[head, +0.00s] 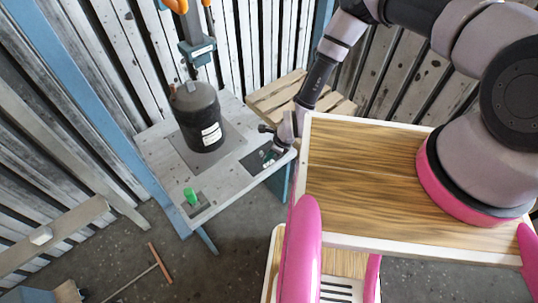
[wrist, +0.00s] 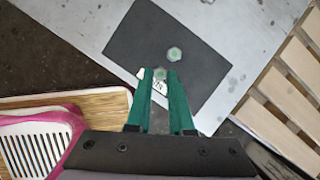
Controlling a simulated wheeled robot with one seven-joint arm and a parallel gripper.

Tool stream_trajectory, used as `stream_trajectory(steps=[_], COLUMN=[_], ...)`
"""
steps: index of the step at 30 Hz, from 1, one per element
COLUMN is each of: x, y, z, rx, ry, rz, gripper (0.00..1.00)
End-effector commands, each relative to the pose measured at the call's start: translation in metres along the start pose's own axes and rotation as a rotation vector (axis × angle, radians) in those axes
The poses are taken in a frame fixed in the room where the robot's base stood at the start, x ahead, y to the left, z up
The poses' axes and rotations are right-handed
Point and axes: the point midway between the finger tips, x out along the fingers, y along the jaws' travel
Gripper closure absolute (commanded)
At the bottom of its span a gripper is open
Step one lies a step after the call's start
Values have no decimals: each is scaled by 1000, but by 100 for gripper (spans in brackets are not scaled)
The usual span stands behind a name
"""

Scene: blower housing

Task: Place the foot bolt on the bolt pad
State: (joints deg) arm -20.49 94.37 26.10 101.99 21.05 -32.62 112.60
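A dark rectangular mat (head: 250,163) lies near the right edge of the grey table; in the wrist view this mat (wrist: 130,36) fills the middle. A small pale-green hex-headed bolt (wrist: 174,54) stands on it just beyond my fingertips. I cannot tell whether this is the foot bolt. My gripper (wrist: 160,72) has green fingers with a gap between them, just over the mat. A small white label (wrist: 160,86) with dark marks shows in the gap. My gripper (head: 268,155) also shows over the mat in the head view. Whether the mat is the bolt pad is unclear.
A black blower housing (head: 197,117) stands on a grey plate mid-table. A green piece (head: 190,196) sits on a small grey pad at the table's front left corner. A wooden slatted pallet (head: 275,92) is behind, right of the table. A blue post (head: 72,90) runs along the left.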

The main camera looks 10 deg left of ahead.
Motion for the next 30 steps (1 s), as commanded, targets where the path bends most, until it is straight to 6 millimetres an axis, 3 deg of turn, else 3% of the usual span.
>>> stream_trajectory(steps=[1, 2, 3, 14, 17, 30], x=[0, 0, 0, -4, -16, -104], y=[0, 0, 0, 0, -1, -1], z=[0, 0, 0, 2, 2, 1], rx=[1, 0, 1, 0, 2, 2], ry=[0, 0, 0, 0, -1, 0], rz=[0, 0, 0, 0, 0, -1], gripper=[65, 53, 50, 50, 50, 50])
